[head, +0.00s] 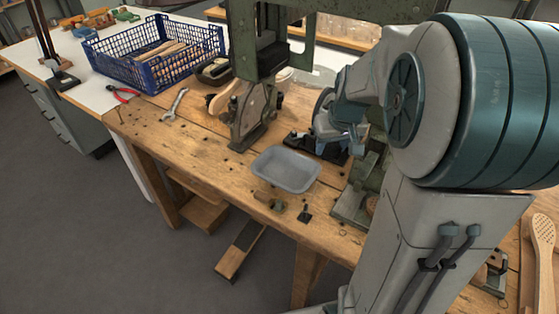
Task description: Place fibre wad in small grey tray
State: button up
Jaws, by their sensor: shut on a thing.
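The small grey tray (287,169) lies on the wooden bench near its front edge, and its inside looks empty. My gripper (340,140) is at the end of my arm, behind and to the right of the tray, low over a dark fixture. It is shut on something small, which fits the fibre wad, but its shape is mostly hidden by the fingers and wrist. The gripper is apart from the tray, beyond its far right rim. I cannot make out any other fibre wad on the bench.
A green machine column (257,60) stands behind the tray. A blue crate (155,62), red-handled pliers (124,93) and a wrench (175,104) lie at the left. Small blocks (270,201) sit before the tray. My arm hides much of the right side.

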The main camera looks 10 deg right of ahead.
jog(key=shift+w+f, duration=0.1)
jog(key=shift+f, duration=0.4)
jog(key=w+a+f, duration=0.2)
jog(key=a, duration=0.1)
jog(key=w+a+f, duration=0.2)
jog(key=a, duration=0.1)
jog(key=w+a+f, duration=0.2)
jog(key=a, duration=0.1)
jog(key=shift+a+f+p, duration=0.35)
jog(key=shift+f, duration=0.05)
jog(key=shift+a+f, duration=0.1)
jog(key=shift+f, duration=2)
jog(key=shift+f+b, duration=0.2)
jog(key=shift+b, duration=0.1)
jog(key=o, duration=1)
jog(key=shift+c, duration=0.2)
jog(key=shift+r, duration=0.1)
